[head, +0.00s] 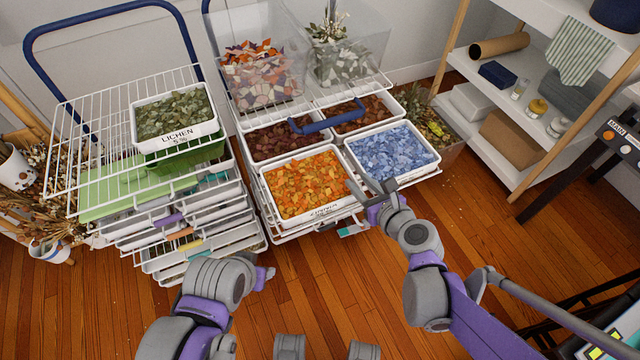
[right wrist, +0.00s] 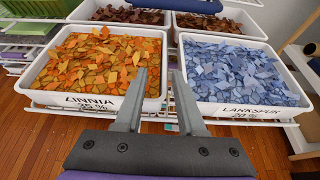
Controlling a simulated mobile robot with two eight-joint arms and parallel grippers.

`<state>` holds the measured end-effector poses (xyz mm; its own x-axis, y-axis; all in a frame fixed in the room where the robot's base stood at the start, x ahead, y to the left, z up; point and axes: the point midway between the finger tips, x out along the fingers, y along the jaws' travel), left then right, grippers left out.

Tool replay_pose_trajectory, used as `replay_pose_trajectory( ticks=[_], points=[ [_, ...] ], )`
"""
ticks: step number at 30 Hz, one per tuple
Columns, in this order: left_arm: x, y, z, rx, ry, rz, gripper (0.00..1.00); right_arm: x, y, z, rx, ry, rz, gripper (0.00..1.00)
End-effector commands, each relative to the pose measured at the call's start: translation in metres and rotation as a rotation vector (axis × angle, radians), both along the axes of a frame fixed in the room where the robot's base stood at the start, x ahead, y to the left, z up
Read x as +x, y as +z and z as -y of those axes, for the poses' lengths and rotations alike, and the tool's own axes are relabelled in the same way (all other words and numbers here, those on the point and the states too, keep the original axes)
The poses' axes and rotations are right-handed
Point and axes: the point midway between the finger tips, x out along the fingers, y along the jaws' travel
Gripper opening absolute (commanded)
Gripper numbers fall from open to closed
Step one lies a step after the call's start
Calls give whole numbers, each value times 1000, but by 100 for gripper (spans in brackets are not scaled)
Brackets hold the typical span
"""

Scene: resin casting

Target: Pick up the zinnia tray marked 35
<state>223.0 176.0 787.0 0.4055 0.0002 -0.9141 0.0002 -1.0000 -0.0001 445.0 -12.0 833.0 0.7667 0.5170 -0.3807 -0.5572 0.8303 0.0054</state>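The zinnia tray (head: 305,185) is white and full of orange and yellow flakes. It sits at the front of a white wire cart. Its front label, readable in the right wrist view (right wrist: 98,98), shows 35 %. My right gripper (head: 368,192) is at the tray's right front corner. In the right wrist view my right gripper (right wrist: 159,72) is open and empty, its fingers on either side of the tray's right rim as seen; contact cannot be told.
The larkspur tray (head: 392,152) with blue flakes stands close on the right. Two trays of dark red flakes and a blue handle (head: 328,122) are behind. A lichen tray (head: 175,118) sits on the left rack. A shelf (head: 540,110) stands right.

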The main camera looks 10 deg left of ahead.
Motion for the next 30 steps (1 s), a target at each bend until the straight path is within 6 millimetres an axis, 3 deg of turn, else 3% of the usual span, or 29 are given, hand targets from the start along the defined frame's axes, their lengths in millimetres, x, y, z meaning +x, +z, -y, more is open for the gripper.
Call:
replay_pose_trajectory(
  ticks=[18, 28, 30],
  points=[
    [0, -15, 0, 0, 0, -5, 50, 63, -31, -34, -5, 4, 1, 39],
    [0, -16, 0, 0, 0, -5, 50, 69, -33, -38, -6, 2, 1, 39],
    [0, -16, 0, 0, 0, -5, 50, 69, -33, -38, -5, 3, 1, 30]
  ],
)
